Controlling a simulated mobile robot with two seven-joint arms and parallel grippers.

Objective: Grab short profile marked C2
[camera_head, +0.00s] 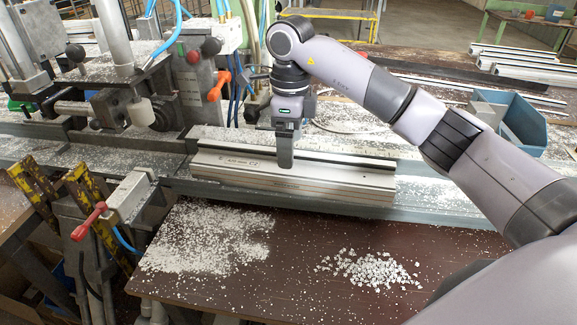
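A short silver-white profile (330,181) lies lengthwise on the grey metal bed of the clamp bench. Part of the profile's far side is hidden behind the gripper. My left gripper is not in view.
A clamp machine with orange-red handles (219,86) stands at the left. A red-handled lever (89,221) is at the front left. White chips (368,269) lie on the brown table. A blue bin (521,125) and long profiles (528,66) are at the right.

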